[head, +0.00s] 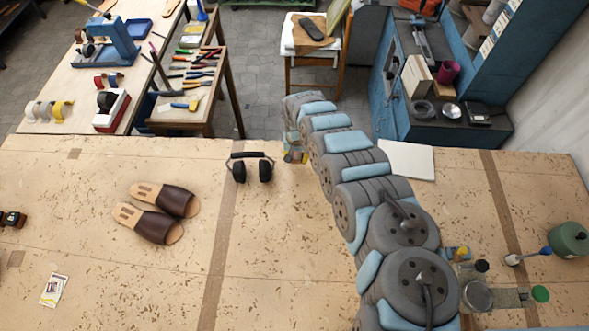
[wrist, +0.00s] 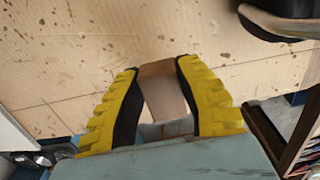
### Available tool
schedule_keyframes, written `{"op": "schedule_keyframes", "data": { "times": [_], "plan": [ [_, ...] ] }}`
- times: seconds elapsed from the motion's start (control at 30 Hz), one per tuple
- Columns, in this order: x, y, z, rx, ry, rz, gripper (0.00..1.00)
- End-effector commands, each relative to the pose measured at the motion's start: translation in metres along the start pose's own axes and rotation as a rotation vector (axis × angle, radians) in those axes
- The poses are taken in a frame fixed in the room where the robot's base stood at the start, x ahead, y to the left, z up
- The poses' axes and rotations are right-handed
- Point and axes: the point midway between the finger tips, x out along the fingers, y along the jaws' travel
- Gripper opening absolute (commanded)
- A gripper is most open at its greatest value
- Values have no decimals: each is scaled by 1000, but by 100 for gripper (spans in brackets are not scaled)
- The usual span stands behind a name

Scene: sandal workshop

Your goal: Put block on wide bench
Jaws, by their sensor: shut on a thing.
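The block (wrist: 160,88) is brown and sits between the two yellow fingers of my gripper (wrist: 163,95) in the wrist view. My gripper is shut on it. In the head view my gripper (head: 294,152) is at the far edge of the wide bench (head: 290,230), just right of the headphones. The block cannot be made out clearly there. The bench surface (wrist: 75,60) lies beyond the fingers in the wrist view. I cannot tell whether the block touches it.
Black headphones (head: 251,168) lie close to my gripper's left. Brown sandals (head: 158,212) and a small card (head: 54,290) lie further left. A white sheet (head: 407,160) and a green pot (head: 569,240) are at right. The bench's middle front is clear.

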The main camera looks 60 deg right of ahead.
Motion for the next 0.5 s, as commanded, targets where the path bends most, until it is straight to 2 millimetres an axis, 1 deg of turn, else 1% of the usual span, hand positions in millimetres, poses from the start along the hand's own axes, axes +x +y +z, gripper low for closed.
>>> {"op": "schedule_keyframes", "data": {
  "times": [0.33,0.4,0.5],
  "plan": [
    [33,-1,2,3,-2,0,8],
    [38,0,2,5,-1,0,8],
    [40,0,1,4,0,1,8]
  ]
}}
